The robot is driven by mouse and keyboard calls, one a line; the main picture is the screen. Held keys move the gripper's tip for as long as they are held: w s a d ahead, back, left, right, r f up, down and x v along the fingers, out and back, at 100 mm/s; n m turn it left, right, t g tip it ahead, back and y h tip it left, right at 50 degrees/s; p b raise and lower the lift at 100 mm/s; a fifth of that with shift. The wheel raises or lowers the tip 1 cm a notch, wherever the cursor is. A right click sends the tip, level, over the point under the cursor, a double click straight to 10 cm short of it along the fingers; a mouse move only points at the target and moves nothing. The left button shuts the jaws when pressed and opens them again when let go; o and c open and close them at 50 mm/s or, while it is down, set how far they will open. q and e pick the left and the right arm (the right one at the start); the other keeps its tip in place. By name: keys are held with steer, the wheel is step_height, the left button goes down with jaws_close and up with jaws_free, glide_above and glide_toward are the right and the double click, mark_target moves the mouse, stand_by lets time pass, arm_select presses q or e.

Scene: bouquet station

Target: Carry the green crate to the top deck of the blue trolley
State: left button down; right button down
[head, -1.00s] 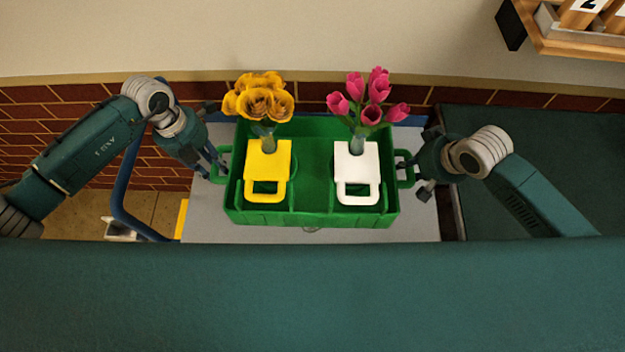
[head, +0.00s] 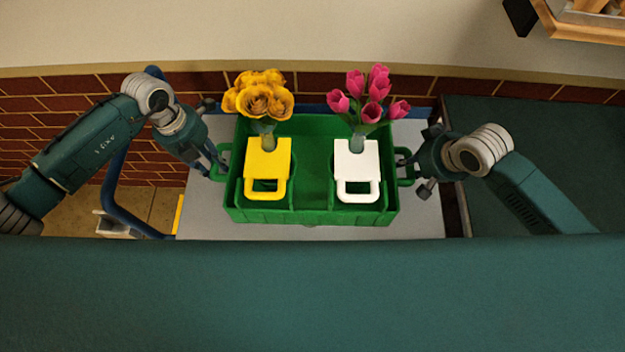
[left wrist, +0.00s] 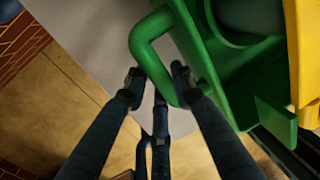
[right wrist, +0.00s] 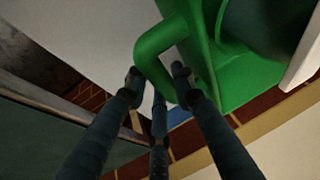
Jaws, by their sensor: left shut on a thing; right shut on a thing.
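The green crate (head: 312,216) is level in the middle of the head view, over the grey top deck (head: 200,222) of the blue trolley (head: 120,170). I cannot tell whether its bottom touches the deck. My left gripper (head: 218,166) is shut on the crate's left handle, which also shows in the left wrist view (left wrist: 146,42). My right gripper (head: 405,168) is shut on the right handle, also seen in the right wrist view (right wrist: 152,46). A yellow holder (head: 268,155) with yellow flowers and a white holder (head: 356,160) with pink tulips stand upright in the crate.
A dark green surface (head: 530,140) lies right of the trolley, across a narrow gap. A brick wall (head: 50,110) runs behind. A wooden rack (head: 590,30) is at the upper right. Bare deck shows left and right of the crate.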

arm_select(q)
steer(key=shift+w+d+f+b, duration=0.1)
steer(key=shift+d+f+b, duration=0.05)
steer(key=shift+f+b, duration=0.55)
arm_select(e)
steer(key=shift+a+f, duration=0.1)
steer(key=shift+f, duration=0.6)
arm_select(q)
steer(key=c, duration=1.4)
jaws_free()
steer(key=shift+c, duration=0.2)
arm_select(e)
steer(key=c, duration=1.4)
jaws_free()
steer(key=shift+s, duration=0.1)
steer(key=shift+c, duration=0.2)
arm_select(q)
steer(key=shift+s, duration=0.2)
steer(key=shift+w+a+r, duration=0.1)
steer(key=shift+a+r, duration=0.1)
steer(key=shift+r, duration=0.3)
step_height(320, 180, up, 7)
steer(key=a, duration=0.1)
arm_select(e)
steer(key=v, duration=1.2)
arm_select(q)
steer(key=shift+a, duration=0.1)
arm_select(e)
steer(key=shift+f, duration=0.1)
